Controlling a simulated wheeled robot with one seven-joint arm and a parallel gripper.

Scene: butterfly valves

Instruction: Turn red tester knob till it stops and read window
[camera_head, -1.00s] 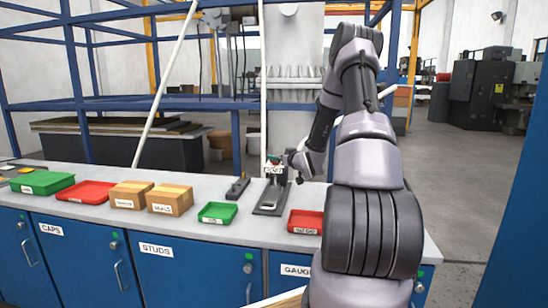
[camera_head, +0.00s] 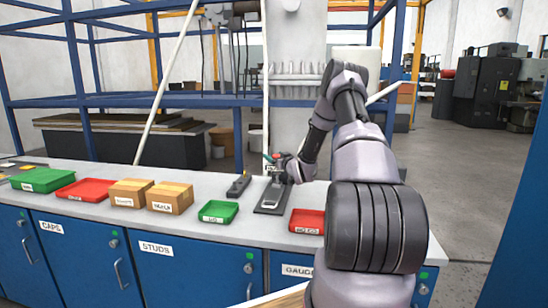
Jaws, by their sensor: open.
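The tester (camera_head: 270,200) is a dark grey plate on the workbench, right of the middle, with a pale upright part at its back. A small spot of red and green shows at the top of that part. I cannot tell clearly whether the red is the knob. My gripper (camera_head: 274,166) is open at the upright part, reaching in from the right. It partly covers the tester's top. Whether the fingers touch the knob is too small to tell. The window's reading cannot be made out.
A green tray (camera_head: 218,212) and a red tray (camera_head: 307,221) flank the tester. A dark tool (camera_head: 238,186) lies to its left. Cardboard boxes (camera_head: 169,197) and more trays stand farther left. A blue frame rises behind the grey bench (camera_head: 257,228).

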